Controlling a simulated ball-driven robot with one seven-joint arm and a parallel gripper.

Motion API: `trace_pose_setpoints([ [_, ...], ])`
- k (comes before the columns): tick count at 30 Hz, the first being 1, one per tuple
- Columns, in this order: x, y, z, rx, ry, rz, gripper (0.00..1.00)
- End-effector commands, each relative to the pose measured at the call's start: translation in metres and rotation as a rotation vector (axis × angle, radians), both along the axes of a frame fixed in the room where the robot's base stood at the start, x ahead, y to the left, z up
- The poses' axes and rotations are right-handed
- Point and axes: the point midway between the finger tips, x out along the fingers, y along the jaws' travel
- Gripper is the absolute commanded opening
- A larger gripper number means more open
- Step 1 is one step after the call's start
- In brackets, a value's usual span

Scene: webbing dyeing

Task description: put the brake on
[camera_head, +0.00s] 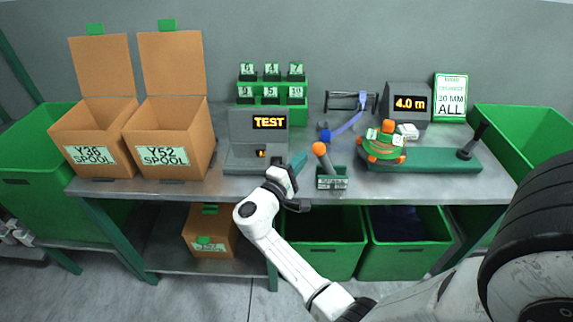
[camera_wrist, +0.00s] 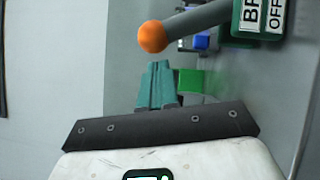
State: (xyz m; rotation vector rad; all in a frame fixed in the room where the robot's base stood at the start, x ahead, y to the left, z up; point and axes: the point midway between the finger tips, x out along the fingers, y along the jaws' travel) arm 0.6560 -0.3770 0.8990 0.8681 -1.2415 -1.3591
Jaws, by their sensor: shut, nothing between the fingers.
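The brake lever (camera_head: 319,149) has an orange ball knob on a grey shaft and leans left from its dark green base (camera_head: 331,182) at the table's front edge. In the wrist view, the orange knob (camera_wrist: 152,36) is above and slightly left of the fingertips, with the grey shaft running right to a label (camera_wrist: 262,16) that reads "BR…" and "OFF", partly cut off. My gripper (camera_head: 299,160) is just left of the knob, apart from it. Its teal fingers (camera_wrist: 157,80) are together and hold nothing.
Left of my gripper stands a grey unit (camera_head: 255,145) showing "TEST". Right of the lever is a green-based winder (camera_head: 430,158) with orange knobs and a black handle. A display (camera_head: 408,103) reads "4.0 m". Two open cardboard boxes (camera_head: 170,135) stand left; green bins are below the table (camera_head: 220,188).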

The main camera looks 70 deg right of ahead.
Motion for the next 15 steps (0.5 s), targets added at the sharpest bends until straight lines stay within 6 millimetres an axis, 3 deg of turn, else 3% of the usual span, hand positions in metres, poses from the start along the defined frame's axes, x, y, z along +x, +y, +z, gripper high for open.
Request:
trace_pose_setpoints([
  [15,-0.0094,-0.0062,0.0027,0.0,-0.001,0.0,0.0],
])
